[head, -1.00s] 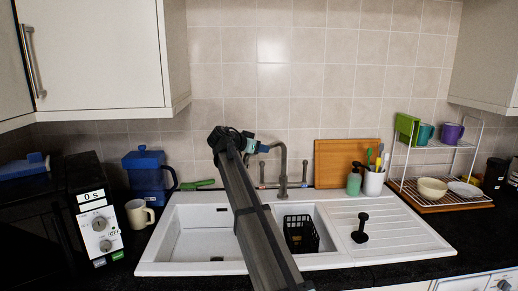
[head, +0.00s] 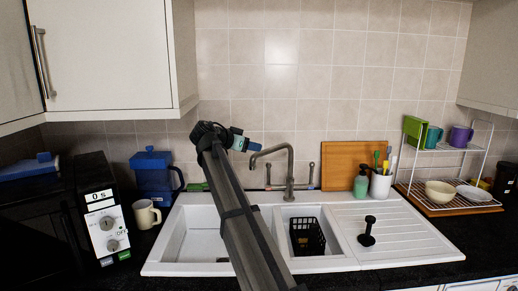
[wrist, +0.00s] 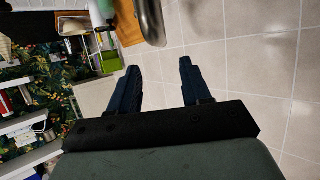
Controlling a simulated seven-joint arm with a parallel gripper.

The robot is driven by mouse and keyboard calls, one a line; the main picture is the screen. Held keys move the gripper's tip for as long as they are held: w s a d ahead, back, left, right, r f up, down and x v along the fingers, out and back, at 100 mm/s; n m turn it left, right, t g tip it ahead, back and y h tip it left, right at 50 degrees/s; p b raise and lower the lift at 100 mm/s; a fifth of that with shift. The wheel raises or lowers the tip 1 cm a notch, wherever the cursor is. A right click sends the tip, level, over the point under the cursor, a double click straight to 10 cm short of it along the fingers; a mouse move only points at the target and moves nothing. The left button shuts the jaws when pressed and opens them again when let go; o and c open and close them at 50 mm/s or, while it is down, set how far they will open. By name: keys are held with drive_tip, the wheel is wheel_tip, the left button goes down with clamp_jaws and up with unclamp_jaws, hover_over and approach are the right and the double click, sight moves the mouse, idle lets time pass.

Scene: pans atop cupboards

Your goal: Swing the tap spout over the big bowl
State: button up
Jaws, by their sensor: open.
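The steel tap (head: 290,170) stands behind the white sink, its spout (head: 270,150) arching left. The spout tip hangs near the back edge of the big bowl (head: 200,235), the left basin. My arm crosses in front of the big bowl and hides part of it. My gripper (head: 258,147) is left of the tap, close to the spout, its fingers pointing right. In the wrist view my gripper (wrist: 158,75) is open with nothing between the fingers. The metal spout (wrist: 150,20) shows beyond the fingertips, apart from them in that picture.
The small basin holds a black basket (head: 307,236). A black plunger-like item (head: 367,230) stands on the drainer. A wooden board (head: 345,163), soap bottle (head: 361,182) and utensil cup (head: 380,185) stand right of the tap. A blue jug (head: 155,178), mug (head: 146,214) and microwave (head: 104,215) are at left.

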drive_tip(key=shift+v, duration=2.25)
